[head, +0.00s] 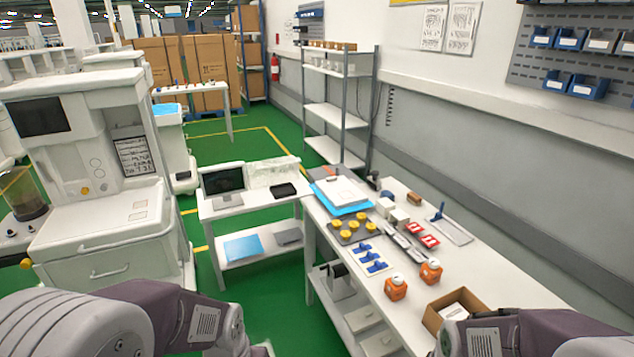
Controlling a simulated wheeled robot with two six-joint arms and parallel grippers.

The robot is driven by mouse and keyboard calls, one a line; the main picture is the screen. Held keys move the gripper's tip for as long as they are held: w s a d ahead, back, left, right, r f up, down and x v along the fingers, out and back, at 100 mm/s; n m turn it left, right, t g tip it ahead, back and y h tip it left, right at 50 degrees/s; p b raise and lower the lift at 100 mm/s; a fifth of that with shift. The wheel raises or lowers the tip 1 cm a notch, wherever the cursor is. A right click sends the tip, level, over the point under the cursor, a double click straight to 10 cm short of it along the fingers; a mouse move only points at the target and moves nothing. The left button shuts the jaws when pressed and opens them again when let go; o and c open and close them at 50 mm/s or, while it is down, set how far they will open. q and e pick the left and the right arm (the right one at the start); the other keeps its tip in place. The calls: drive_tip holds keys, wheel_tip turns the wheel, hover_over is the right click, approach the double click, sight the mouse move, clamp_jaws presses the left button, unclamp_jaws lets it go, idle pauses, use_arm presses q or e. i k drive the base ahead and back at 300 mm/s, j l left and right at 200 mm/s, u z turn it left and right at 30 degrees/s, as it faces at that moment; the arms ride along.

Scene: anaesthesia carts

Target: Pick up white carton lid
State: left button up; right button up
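Two small white boxes, possibly cartons, stand on the long white workbench (490,262): one box (385,207) is behind the other box (399,218). I cannot tell whether either has a separate lid. An open brown cardboard box (436,318) at the bench's near end has something white (454,312) inside, partly hidden by my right arm. Neither gripper's fingertips show.
The bench also holds orange white-capped containers (395,289), blue clips (376,267), yellow round parts (370,226), red-and-white pieces (429,241) and a blue tray (345,210). A monitor (223,181) stands on a side table. The bench's right near part is clear.

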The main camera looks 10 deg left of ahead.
sight(341, 193)
drive_tip(key=i+j, duration=0.3)
drive_tip(key=i, duration=0.15)
drive_tip(key=i+j+u, duration=0.1)
drive_tip(key=i+j, duration=0.2)
drive_tip(key=i, duration=0.2)
drive_tip(key=i+j, duration=0.25)
drive_tip(key=i, duration=0.25)
drive_tip(key=i+j+u, duration=0.1)
drive_tip(key=i+j, duration=0.2)
drive_tip(key=i, duration=0.15)
drive_tip(key=i+j, duration=0.2)
drive_tip(key=i, duration=0.3)
